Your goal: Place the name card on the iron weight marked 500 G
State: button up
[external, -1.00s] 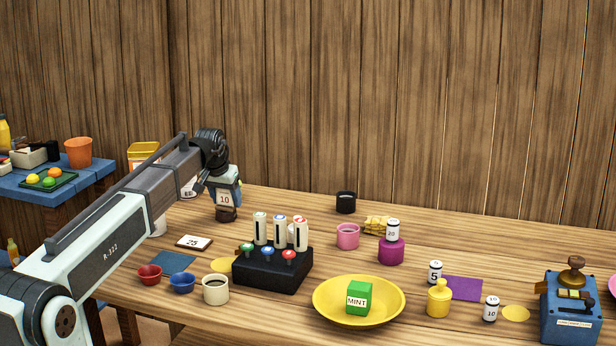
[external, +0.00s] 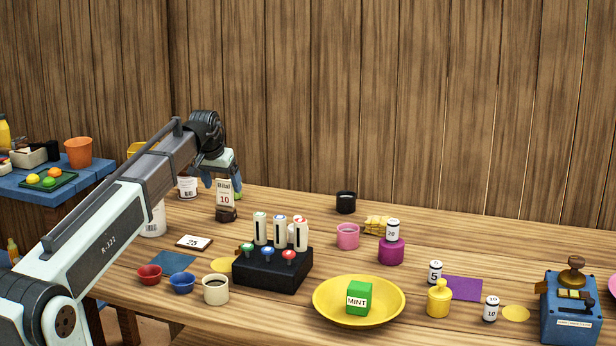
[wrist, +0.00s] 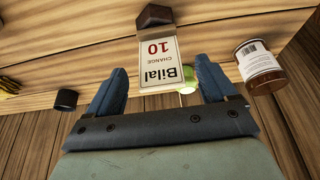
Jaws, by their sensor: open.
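The name card (external: 225,193), white and printed "Bilal", "10" and "CHANGE", stands upright on a dark brown weight (external: 226,214) at the back left of the table. In the wrist view the card (wrist: 157,62) faces me, with the faceted weight (wrist: 155,15) at its far end. No 500 G mark is readable on the weight. My gripper (external: 221,179) is open around the card's upper end, one finger on each side. In the wrist view gaps show between the fingers (wrist: 160,70) and the card.
A labelled jar (wrist: 262,68) is close beside one finger in the wrist view. A green round thing (wrist: 188,90) shows behind the card. The "25" card (external: 193,242) and a black block with pens (external: 272,268) are nearer the front. A black cup (external: 345,203) stands to the right.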

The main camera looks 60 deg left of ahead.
jog(key=v, duration=0.6)
jog(key=shift+r, duration=0.3)
jog(key=shift+s+d, duration=0.1)
